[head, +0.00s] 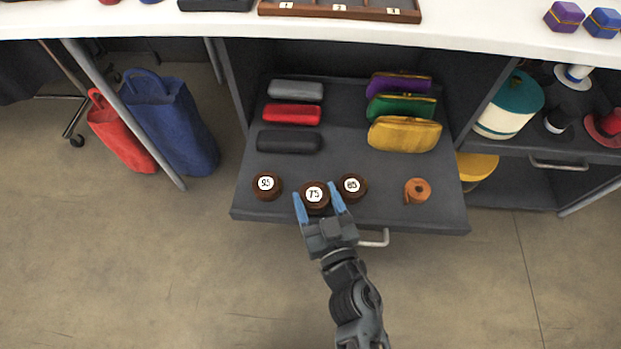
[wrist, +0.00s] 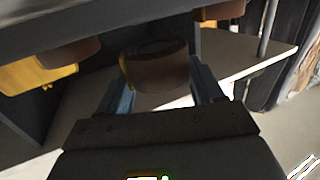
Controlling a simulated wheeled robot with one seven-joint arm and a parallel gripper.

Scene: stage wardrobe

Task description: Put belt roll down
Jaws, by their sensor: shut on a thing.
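A dark brown belt roll with a white "75" label (head: 314,195) is between the blue fingers of my gripper (head: 320,205), at the front of the pulled-out drawer (head: 350,213). My gripper is shut on it, one finger on each side. The roll also shows between the fingers in the wrist view (wrist: 155,70). The roll is level, label up. I cannot tell whether its base touches the drawer floor. Similar belt rolls stand beside it: "95" (head: 267,186) to the left and "85" (head: 352,186) close on the right.
A small orange roll (head: 417,191) lies at the drawer's right. Grey (head: 296,90), red (head: 292,114) and black cases (head: 289,141) and purple (head: 398,83), green (head: 402,106) and yellow purses (head: 404,134) lie behind. The drawer floor between the "85" and orange rolls is clear.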

